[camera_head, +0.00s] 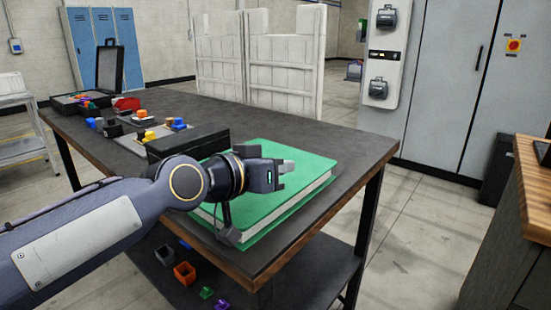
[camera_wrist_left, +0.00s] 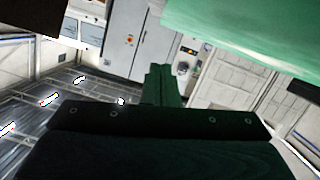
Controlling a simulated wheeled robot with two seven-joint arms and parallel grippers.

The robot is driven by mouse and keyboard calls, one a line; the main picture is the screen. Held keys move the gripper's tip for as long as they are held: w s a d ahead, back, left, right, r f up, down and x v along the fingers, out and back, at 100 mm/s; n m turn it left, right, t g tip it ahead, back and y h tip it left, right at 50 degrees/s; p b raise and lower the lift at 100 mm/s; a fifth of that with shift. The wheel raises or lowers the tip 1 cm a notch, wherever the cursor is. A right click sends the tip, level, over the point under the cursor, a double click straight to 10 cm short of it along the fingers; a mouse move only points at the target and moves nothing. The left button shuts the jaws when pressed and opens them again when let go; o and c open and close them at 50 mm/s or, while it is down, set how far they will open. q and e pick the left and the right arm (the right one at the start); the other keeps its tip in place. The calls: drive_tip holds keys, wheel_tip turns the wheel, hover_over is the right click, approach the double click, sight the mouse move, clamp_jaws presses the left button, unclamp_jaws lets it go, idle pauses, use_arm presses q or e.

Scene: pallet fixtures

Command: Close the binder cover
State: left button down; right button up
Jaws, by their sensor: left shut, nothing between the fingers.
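The green binder (camera_head: 285,202) lies on the near right part of the dark table, with its green cover flat over the white page edges along the front right side. My left gripper (camera_head: 286,168) is over the binder, its fingers shut and empty; I cannot tell whether it touches the cover. My left arm hides the binder's left part. In the left wrist view the binder (camera_wrist_left: 250,28) fills the upper right as a green surface, and the shut gripper fingers (camera_wrist_left: 160,85) show in the middle, apart from it in the picture. My right gripper is not in view.
A black box (camera_head: 190,143) stands just behind the binder. A tray with colored blocks (camera_head: 142,137) and an open black case (camera_head: 108,72) are farther left on the table (camera_head: 330,143). Several small open boxes (camera_head: 184,272) lie on the lower shelf. The table's right end is clear.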

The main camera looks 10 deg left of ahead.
use_arm(q)
drive_tip(key=shift+d+f, duration=0.1)
drive_tip(key=shift+f, duration=0.45)
drive_tip(key=shift+s, duration=0.1)
